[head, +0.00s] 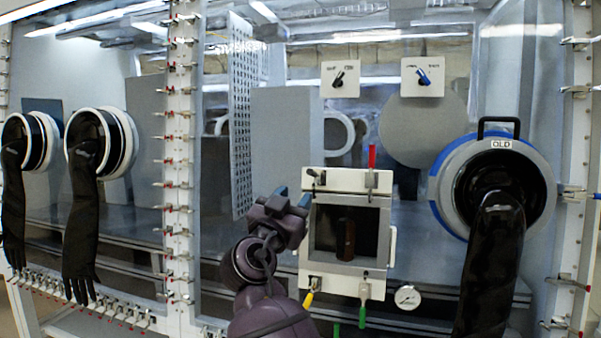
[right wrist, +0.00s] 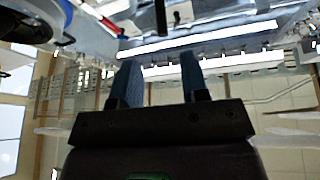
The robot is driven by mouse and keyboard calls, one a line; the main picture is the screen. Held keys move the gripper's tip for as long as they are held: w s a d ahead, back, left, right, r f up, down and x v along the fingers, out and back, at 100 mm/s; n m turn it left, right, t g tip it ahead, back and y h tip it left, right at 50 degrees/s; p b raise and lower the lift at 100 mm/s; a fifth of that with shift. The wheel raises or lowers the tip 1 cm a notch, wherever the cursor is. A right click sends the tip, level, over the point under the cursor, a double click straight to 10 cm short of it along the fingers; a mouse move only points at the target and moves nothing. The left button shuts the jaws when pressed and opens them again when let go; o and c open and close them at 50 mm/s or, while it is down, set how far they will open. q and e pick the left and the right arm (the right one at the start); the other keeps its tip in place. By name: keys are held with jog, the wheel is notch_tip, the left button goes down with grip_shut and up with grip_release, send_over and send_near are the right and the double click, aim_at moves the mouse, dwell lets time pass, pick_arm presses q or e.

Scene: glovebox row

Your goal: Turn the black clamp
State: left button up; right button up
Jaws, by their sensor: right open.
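A small white-framed hatch (head: 348,180) stands in the middle of the glovebox front, with a clamp at each corner. The black clamp (head: 317,177) is at its upper left corner and looks small and dark. My right gripper (head: 292,196) is open and empty, with blue fingertips, just left of and slightly below this clamp, apart from it in the picture. Its two blue fingers also show in the right wrist view (right wrist: 160,85). A dark upright piece stands at the top of that view; I cannot tell whether it is the clamp. My left gripper is not in view.
A red clamp handle (head: 371,157) stands at the hatch's upper right. A yellow handle (head: 309,298) and a green handle (head: 363,303) are below. A glove port marked OLD (head: 447,190) is at right. A perforated panel (head: 241,120) hangs behind the window.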

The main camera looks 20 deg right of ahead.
aim_at(312, 172)
jog(key=x, duration=1)
jog(key=shift+w+d+p, duration=0.1)
jog(key=shift+w+p, duration=0.3)
grip_shut()
